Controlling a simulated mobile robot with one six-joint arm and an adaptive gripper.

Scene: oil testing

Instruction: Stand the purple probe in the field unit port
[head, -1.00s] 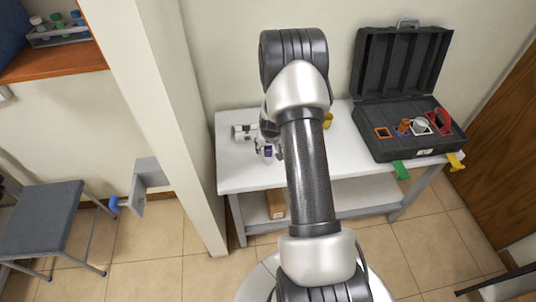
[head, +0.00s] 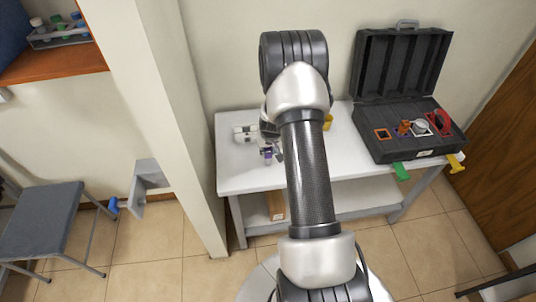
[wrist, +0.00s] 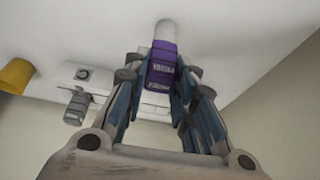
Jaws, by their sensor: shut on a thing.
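The purple probe (wrist: 162,50), with a pale grey end and printed label, is between the fingers of my gripper (wrist: 160,76) in the wrist view. The fingers are shut on it. In the head view the probe (head: 268,154) is a small purple patch at my gripper (head: 269,146), over the left of the white table; whether it touches the table I cannot tell. An open black case (head: 395,150) at the table's right end has several colour-framed square ports, with an orange piece, a white piece and a red-framed port. Which port is the field unit's is unclear.
A white device (head: 244,133) stands left of my gripper on the white table (head: 240,178). A yellow object (head: 328,121) sits behind my arm and shows in the wrist view (wrist: 15,75).

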